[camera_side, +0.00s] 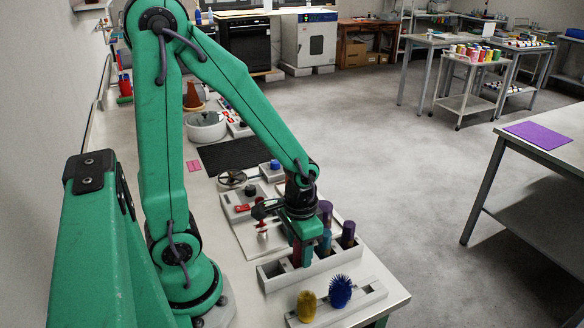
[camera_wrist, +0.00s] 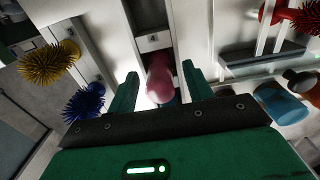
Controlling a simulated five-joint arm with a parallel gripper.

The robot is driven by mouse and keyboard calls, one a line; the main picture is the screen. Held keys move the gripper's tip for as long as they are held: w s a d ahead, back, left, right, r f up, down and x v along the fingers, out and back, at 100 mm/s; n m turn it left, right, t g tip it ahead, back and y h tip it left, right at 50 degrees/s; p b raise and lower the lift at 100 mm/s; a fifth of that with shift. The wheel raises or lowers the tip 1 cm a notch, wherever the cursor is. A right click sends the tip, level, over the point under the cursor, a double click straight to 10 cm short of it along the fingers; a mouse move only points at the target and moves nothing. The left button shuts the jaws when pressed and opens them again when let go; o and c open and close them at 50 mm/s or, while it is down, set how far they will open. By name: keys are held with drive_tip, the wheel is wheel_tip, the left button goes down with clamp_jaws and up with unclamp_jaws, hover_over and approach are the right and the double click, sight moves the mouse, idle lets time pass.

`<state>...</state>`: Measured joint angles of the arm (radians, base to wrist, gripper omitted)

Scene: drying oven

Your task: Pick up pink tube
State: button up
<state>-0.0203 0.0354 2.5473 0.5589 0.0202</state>
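The pink tube (camera_wrist: 159,76) stands in the pale rack (camera_wrist: 150,42), seen from above in the wrist view. My gripper (camera_wrist: 158,76) is open, with one green finger on each side of the tube and a narrow gap on both sides. In the side view, my gripper (camera_side: 308,245) points down over the rack (camera_side: 287,282). A dark reddish tube shows partly hidden at its fingers there; its exact colour is hard to tell.
Purple tubes (camera_side: 348,234) stand close to the right of my gripper. A yellow brush (camera_side: 306,305) and a blue brush (camera_side: 340,291) stand in a holder in front of the rack. A red-handled valve (camera_side: 260,211) is close on the left. A dark mat (camera_side: 235,154) lies farther back.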

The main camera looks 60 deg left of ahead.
drive_tip(key=c, duration=0.9)
drive_tip(key=shift+r, duration=0.15)
drive_tip(key=shift+r, duration=1.9)
drive_tip(key=s+d+r, duration=0.2)
drive_tip(key=d, duration=0.1)
drive_tip(key=s+d+r, duration=0.2)
drive_tip(key=d, duration=0.1)
drive_tip(key=s+d+r, duration=0.1)
drive_tip(key=d+r, duration=0.2)
drive_tip(key=d, duration=0.1)
drive_tip(key=shift+s, duration=0.4)
